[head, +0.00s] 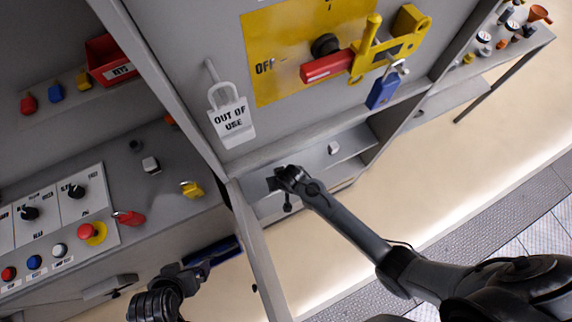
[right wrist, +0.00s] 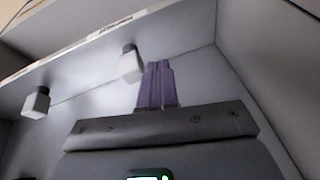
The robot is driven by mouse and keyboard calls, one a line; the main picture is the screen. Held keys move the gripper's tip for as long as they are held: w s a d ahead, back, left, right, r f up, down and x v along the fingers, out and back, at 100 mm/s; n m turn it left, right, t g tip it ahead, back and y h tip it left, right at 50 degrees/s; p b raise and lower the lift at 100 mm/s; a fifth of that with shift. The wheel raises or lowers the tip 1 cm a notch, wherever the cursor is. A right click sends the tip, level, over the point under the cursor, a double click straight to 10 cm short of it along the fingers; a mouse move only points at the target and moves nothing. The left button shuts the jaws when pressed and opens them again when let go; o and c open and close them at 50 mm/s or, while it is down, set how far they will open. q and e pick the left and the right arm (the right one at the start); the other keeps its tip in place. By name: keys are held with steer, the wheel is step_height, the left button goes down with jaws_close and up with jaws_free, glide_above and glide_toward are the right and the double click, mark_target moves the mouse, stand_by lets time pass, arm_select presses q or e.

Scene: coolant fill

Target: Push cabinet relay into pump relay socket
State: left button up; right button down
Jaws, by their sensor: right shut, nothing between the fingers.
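In the right wrist view, two pale block-shaped relays with dark ends show: one (right wrist: 131,66) close beside my fingertips, the other (right wrist: 36,103) farther left. I cannot tell whether the nearer one touches the fingers or how deep it sits. My right gripper (right wrist: 158,66) is shut and empty, its purple fingers together. In the head view the right gripper (head: 272,183) reaches into the cabinet's lower recess, and one pale block (head: 333,148) shows to its right. Another pale block (head: 151,165) sits on the left grey surface. My left gripper (head: 203,268) is low at left; its fingers are unclear. No socket label is readable.
A padlock tagged OUT OF USE (head: 231,122) and a blue padlock (head: 383,90) hang on the cabinet. A yellow switch plate (head: 280,75) has a red handle (head: 327,67). A control panel (head: 60,215) and red bin (head: 108,60) are left. The cabinet edge (head: 245,220) separates my arms.

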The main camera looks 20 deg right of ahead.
steer(key=w+d+f+n+b, duration=0.2)
steer(key=w+d+b, duration=0.1)
steer(key=w+d+f+n+h+b, duration=0.1)
steer(key=w+d+b, duration=0.1)
steer(key=shift+f+g, duration=0.2)
steer(key=shift+g, duration=0.1)
steer(key=shift+w+f+b, duration=0.1)
steer(key=shift+f+b, duration=0.25)
steer(key=shift+b, duration=0.15)
stand_by(0.5)
stand_by(0.5)
